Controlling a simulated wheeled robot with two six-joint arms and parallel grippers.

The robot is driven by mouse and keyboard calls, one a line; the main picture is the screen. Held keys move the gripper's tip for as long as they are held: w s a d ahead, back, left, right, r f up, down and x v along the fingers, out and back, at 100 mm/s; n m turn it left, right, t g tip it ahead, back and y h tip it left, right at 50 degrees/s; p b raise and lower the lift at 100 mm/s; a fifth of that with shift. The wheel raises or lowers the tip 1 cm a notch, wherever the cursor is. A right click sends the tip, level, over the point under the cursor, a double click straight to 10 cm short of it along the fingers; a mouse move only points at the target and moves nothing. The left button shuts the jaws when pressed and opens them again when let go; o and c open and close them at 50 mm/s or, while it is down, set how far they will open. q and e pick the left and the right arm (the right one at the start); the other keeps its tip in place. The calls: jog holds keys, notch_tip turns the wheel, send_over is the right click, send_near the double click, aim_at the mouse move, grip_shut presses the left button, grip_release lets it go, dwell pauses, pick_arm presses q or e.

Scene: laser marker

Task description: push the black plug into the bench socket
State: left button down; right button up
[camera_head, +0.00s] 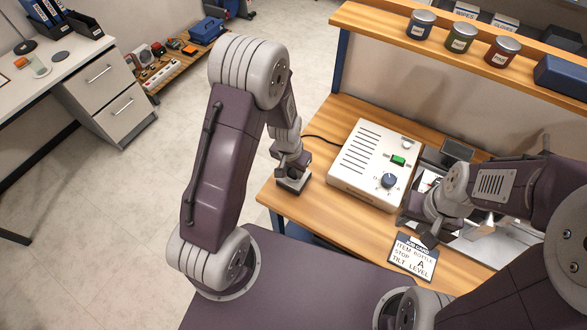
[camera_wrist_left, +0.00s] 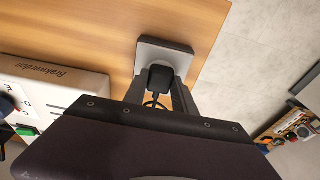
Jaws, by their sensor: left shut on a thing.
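The black plug (camera_wrist_left: 160,79) is between the fingers of my left gripper (camera_wrist_left: 160,92) in the left wrist view, with its cord looping back toward the gripper. My left gripper also shows in the head view (camera_head: 291,171) and is shut on the plug. The bench socket (camera_wrist_left: 178,52) is a grey box with a dark base, right at the plug's front end; it also shows in the head view (camera_head: 293,184) at the bench's left edge. I cannot tell how deep the plug sits. My right gripper (camera_head: 431,240) is over the bench near the job card, its jaws unclear.
The white marker machine (camera_head: 366,150) with a green switch and dark knob stands right of the socket. A job card (camera_head: 413,258) lies at the front edge. Several jars stand on the shelf (camera_head: 400,38) behind. Bare wood lies between socket and machine.

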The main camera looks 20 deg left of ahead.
dwell(0.3)
pick_arm(q)
jog(key=shift+c, duration=2.3)
grip_release()
notch_tip(320, 180, up, 6)
jog(key=p, duration=0.5)
grip_shut()
